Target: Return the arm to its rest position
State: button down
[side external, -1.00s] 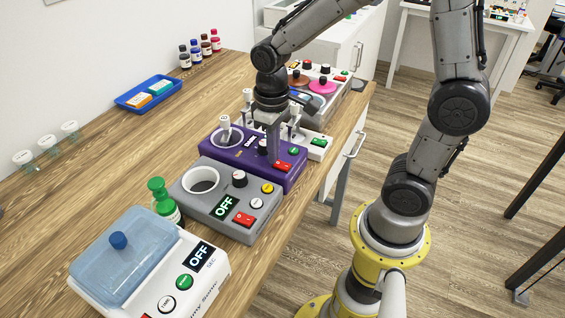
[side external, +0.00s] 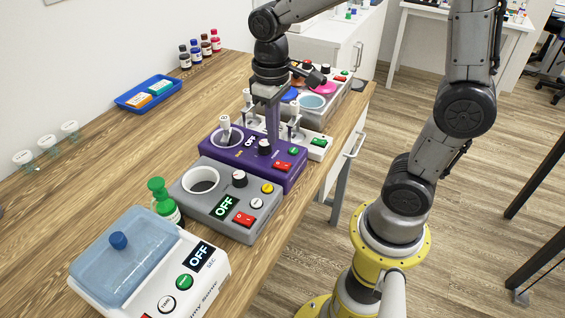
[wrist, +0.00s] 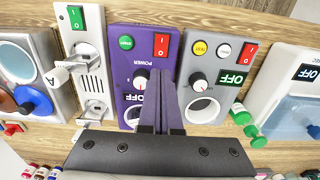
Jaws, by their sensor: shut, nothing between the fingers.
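My gripper (side external: 273,140) points down with its fingers closed together and nothing between them. In the side view it is above the back part of the purple device (side external: 233,160). In the wrist view the closed gripper (wrist: 161,75) overlaps the purple device (wrist: 119,74), between its black knob and the neighbouring grey device. The purple device has a red switch (side external: 283,166), a green button, a knob and a round opening with a white-topped item in it. The fingers hide part of the white device (side external: 317,152) behind.
A grey device (side external: 188,214) reading OFF, a green bottle (side external: 163,203) and a white device with a blue lid (side external: 117,258) stand in front. A blue tray (side external: 132,105) and small bottles (side external: 200,50) are at the back. The left tabletop is largely clear.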

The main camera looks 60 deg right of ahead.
jog(key=shift+r, duration=0.65)
jog(key=s+r+t, duration=0.4)
jog(key=s+t, duration=0.1)
jog(key=s, duration=0.7)
jog(key=shift+s+a+t, duration=0.15)
jog(key=shift+a+t, duration=0.1)
jog(key=shift+t, duration=0.05)
